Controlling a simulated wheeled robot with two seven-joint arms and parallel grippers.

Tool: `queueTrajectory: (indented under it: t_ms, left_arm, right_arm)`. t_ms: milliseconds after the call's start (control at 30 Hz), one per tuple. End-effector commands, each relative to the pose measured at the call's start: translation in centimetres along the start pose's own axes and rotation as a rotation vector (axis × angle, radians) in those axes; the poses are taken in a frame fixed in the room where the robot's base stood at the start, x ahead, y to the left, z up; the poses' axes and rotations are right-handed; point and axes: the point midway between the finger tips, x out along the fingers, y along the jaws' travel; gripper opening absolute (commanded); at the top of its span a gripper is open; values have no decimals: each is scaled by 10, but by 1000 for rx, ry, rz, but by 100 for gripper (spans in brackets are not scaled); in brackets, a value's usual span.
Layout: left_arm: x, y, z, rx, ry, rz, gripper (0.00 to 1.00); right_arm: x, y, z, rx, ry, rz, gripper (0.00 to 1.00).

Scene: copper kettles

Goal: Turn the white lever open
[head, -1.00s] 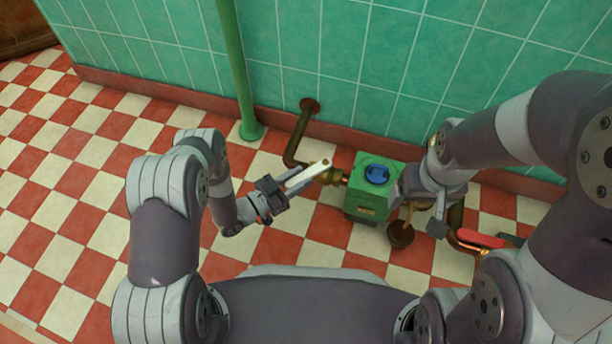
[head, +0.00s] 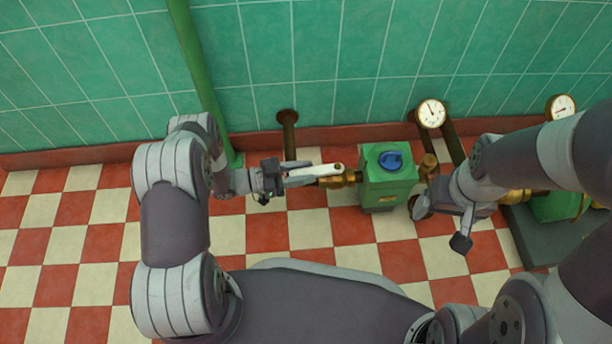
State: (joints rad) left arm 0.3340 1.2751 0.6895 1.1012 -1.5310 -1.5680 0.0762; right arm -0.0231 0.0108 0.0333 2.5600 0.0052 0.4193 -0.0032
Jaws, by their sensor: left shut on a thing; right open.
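The white lever (head: 318,170) sits on a brass valve (head: 350,178) at the left side of a green box with a blue knob on top. It points left, nearly parallel to the wall and roughly in line with the valve. My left gripper (head: 300,174) is shut on its left end; the fingers partly hide that end. My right gripper (head: 440,224) is open and empty, to the right of the green box (head: 388,188), with its fingers pointing down and left. I cannot tell whether it touches anything.
The green tiled wall (head: 320,60) runs behind, with a green upright pipe (head: 195,70) at left. Two gauges, one left (head: 431,113) and one right (head: 561,106), stand right of the box. Checkered floor (head: 330,228) in front is clear.

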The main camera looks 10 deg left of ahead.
Motion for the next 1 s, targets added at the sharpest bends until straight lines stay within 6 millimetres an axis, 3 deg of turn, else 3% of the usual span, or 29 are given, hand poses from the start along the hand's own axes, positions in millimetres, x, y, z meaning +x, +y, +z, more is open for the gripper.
queueTrajectory:
  t_ms: [233, 800, 833, 867, 1000]
  left_arm:
    - [0, -7, 1, 2, -1, 70, 0]
    - [0, -10, -1, 5, -1, 92, 0]
    - [0, -10, -1, 5, -1, 91, 44]
    - [0, -10, -1, 5, -1, 91, 54]
    - [0, -9, 0, 3, -1, 92, 55]
  right_arm:
    - [11, 0, 1, 0, 0, 0, 84]
    - [13, 0, 1, 0, 0, 0, 84]
    - [13, 0, 2, 0, 0, 0, 84]
    - [13, 0, 2, 0, 0, 0, 84]
    - [13, 0, 2, 0, 0, 0, 84]
